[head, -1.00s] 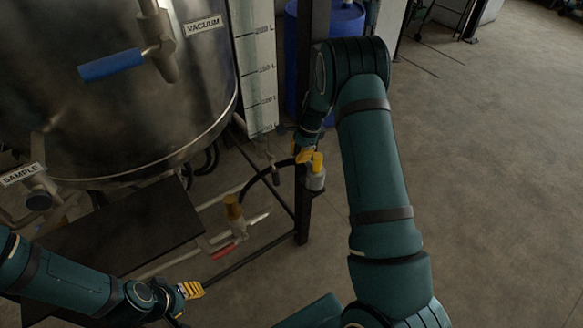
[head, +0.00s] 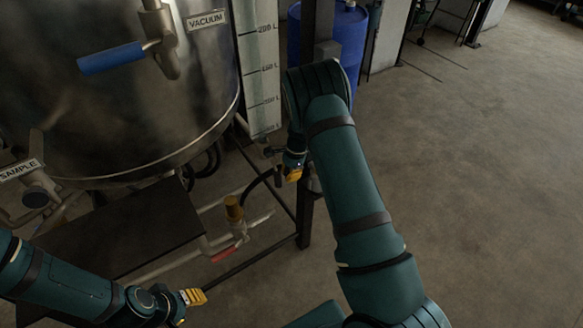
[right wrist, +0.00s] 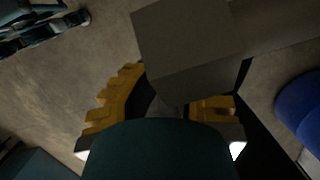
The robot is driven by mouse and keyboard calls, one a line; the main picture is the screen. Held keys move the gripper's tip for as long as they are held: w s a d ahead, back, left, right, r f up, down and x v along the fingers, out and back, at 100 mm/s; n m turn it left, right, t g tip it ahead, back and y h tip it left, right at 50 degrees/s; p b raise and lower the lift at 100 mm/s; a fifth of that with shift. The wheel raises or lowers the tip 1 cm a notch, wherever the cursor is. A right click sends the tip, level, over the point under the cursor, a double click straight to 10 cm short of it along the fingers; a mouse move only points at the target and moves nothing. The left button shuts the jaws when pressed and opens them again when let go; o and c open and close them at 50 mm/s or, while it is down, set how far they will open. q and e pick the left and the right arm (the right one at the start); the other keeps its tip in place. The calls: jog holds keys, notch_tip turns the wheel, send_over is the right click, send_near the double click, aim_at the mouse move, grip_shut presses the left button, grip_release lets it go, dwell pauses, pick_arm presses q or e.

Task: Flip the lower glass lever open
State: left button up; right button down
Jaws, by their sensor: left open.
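The tall white sight glass with litre marks (head: 258,70) stands beside the steel tank. A small grey fitting (head: 270,152) shows just below its foot; I cannot make out clearly whether this is the lower lever. My right gripper (head: 291,174) is beside that fitting, pointing down, its fingers partly hidden by the wrist. In the right wrist view its yellow fingers (right wrist: 165,100) are spread apart, with a grey block (right wrist: 185,45) covering part of them. I cannot tell if they touch anything. My left gripper (head: 196,297) is open and empty at the lower left.
The tank carries a blue-handled VACUUM valve (head: 110,58) and a SAMPLE valve (head: 36,196). A red-handled brass valve (head: 234,208) sits on low pipes. A dark upright post (head: 306,215) and a blue drum (head: 345,40) stand close by. Floor at right is clear.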

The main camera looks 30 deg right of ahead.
jog(key=shift+f, duration=0.2)
jog(key=shift+a+f+y, duration=0.15)
jog(key=shift+a+y, duration=0.35)
jog(key=shift+a, duration=0.25)
